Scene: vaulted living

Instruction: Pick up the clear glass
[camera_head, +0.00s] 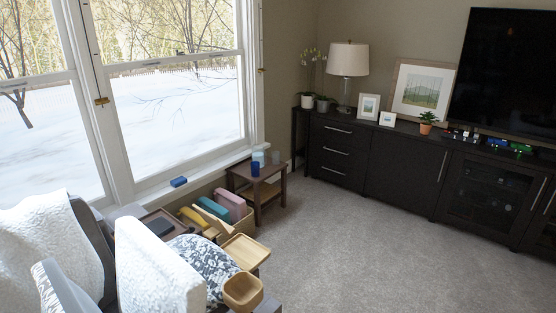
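A small brown side table (262,188) stands by the window corner. On it are a pale, see-through glass-like vessel (258,157), a dark blue cup (255,169) in front of it, and a faint clear shape (275,157) to the right that looks like a clear glass. The items are small, so I cannot tell for sure which is the clear glass. Neither of my grippers shows in this view.
A basket (240,228) of colored items stands before the side table. A wooden tray (246,250), a wooden bowl (243,290) and white-covered seating (155,270) fill the lower left. A dark cabinet (400,165) lines the wall. Carpet (370,250) at right is clear.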

